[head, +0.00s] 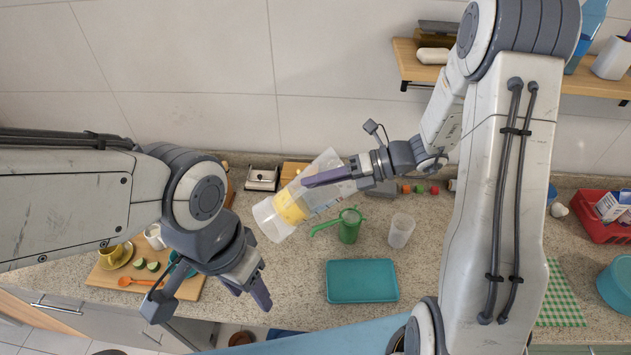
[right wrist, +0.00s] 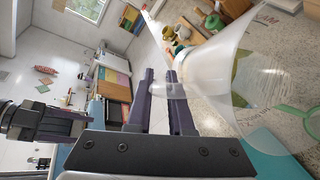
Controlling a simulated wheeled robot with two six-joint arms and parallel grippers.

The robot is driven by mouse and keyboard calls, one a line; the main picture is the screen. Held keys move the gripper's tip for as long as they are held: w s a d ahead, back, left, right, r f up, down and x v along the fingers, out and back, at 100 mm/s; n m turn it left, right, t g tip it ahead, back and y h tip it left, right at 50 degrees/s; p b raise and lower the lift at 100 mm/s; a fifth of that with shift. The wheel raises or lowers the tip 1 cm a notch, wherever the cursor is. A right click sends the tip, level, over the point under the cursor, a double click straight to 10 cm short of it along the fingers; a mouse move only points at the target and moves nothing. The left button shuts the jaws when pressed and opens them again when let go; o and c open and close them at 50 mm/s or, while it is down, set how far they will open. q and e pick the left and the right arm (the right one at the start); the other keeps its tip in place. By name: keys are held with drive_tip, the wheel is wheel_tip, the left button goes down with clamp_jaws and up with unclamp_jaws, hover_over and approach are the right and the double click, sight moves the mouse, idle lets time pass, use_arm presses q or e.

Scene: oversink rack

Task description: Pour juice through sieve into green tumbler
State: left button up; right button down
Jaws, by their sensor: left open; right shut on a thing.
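A clear jug (head: 268,221) with yellow juice (head: 291,208) in it is held tilted above the counter, left of the green tumbler. My right gripper (head: 308,181) is shut on the jug; in the right wrist view the jug's clear wall (right wrist: 215,85) lies beside the fingers. The green tumbler (head: 349,232) stands upright on the counter. A green sieve (head: 326,226) sits at its top, its handle pointing left. No juice stream shows between the jug and the sieve. My left gripper (head: 213,290) is open and empty near the counter's front edge, left of the tumbler.
A clear cup (head: 401,231) stands right of the tumbler. A teal tray (head: 362,281) lies in front of it. A wooden board (head: 190,286) with cut pieces and cups is near my left arm. A red basket (head: 597,229) is at the far right.

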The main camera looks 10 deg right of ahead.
sight(328, 195)
drive_tip(key=shift+w+d+f+m+y+b, duration=0.2)
drive_tip(key=shift+d+f+y+b, duration=0.3)
drive_tip(key=shift+d+y, duration=0.2)
drive_tip(key=shift+w+d+f+m+y+b, duration=0.1)
drive_tip(key=shift+d+f+m+y+b, duration=0.2)
drive_tip(key=shift+d+f+y, duration=0.35)
idle(0.4)
drive_tip(key=shift+r, duration=0.15)
